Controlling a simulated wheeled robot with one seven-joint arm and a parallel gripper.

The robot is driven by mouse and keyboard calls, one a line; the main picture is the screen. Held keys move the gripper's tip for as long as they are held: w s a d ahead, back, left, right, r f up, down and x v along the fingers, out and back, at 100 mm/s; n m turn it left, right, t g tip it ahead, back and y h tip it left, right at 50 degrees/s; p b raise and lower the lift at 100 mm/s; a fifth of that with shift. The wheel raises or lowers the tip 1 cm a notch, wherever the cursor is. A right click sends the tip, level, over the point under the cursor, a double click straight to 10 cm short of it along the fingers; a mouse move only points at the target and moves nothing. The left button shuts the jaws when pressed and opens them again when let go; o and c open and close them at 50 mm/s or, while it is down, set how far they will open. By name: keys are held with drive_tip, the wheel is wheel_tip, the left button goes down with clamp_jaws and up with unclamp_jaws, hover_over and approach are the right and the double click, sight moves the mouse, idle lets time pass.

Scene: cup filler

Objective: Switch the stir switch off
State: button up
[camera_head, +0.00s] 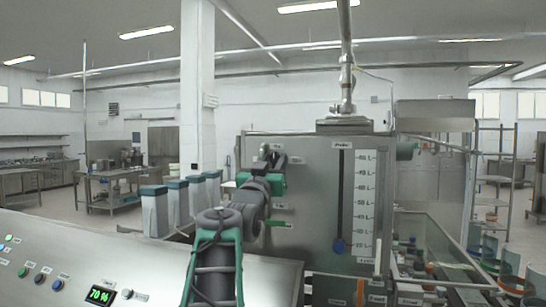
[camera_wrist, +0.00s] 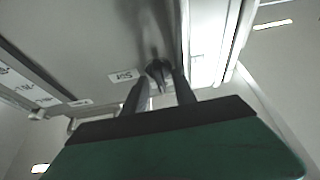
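The stir switch (camera_wrist: 158,69) is a small dark knob on the grey tank face in the wrist view, beside a white label that seems to read "Stir" (camera_wrist: 124,76). My gripper (camera_wrist: 161,84) has its two dark fingers apart, one on each side of the knob. I cannot tell whether they touch it. In the head view my gripper (camera_head: 270,152) is at the upper left of the grey tank (camera_head: 310,205), and it hides the switch. The switch's on or off position cannot be made out.
A sloped control panel (camera_head: 150,270) with coloured buttons and a green "70 %" display (camera_head: 100,295) is at lower left. Containers (camera_head: 510,265) stand at lower right.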

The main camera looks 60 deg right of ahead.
drive_tip(key=shift+c, duration=0.4)
clamp_jaws()
